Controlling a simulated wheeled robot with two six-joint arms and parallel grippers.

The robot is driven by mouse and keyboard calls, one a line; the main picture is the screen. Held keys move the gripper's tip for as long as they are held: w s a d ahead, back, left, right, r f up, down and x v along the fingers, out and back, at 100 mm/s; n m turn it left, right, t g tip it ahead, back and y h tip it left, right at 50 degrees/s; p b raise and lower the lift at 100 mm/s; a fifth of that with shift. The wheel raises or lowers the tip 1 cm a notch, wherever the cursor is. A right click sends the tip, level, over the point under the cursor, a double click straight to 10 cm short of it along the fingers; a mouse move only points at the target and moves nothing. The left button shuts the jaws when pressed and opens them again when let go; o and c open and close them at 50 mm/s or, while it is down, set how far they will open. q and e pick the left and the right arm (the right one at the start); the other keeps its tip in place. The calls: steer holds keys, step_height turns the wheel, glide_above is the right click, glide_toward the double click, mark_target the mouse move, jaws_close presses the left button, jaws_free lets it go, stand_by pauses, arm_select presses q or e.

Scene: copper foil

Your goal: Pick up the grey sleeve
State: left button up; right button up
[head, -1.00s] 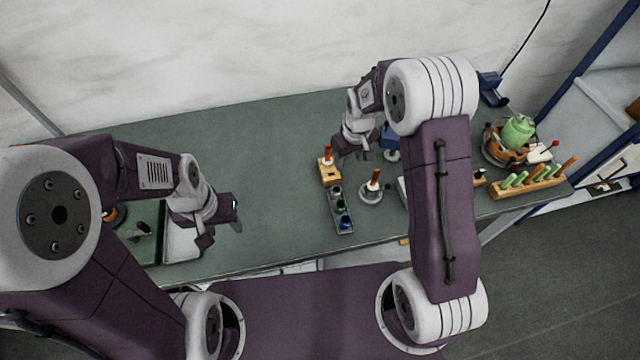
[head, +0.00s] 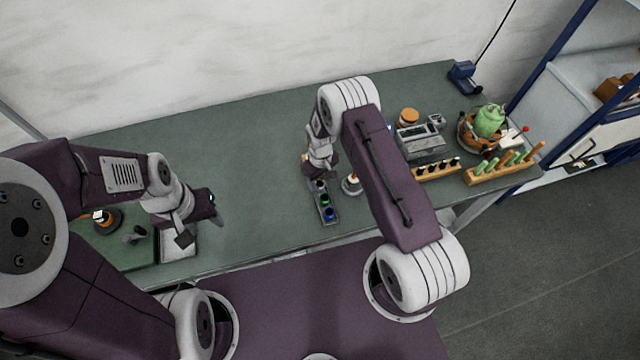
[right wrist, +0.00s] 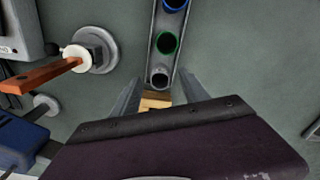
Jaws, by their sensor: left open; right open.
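My left gripper (head: 203,219) is open and empty over the left of the table.
A round metal stand with an orange-brown handled piece (right wrist: 52,73) is left of the tray in the wrist view. A wooden block (right wrist: 154,103) shows between my fingers. A grey machine (head: 422,143), wooden racks (head: 505,165) and a basket stand right.

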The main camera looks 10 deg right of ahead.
step_height(320, 180, down, 2)
steer(key=shift+f, duration=0.15)
steer(key=shift+w+f, duration=0.1)
steer(key=shift+f, duration=0.2)
arm_select(q)
steer(key=shift+r, duration=0.6)
arm_select(e)
jaws_close()
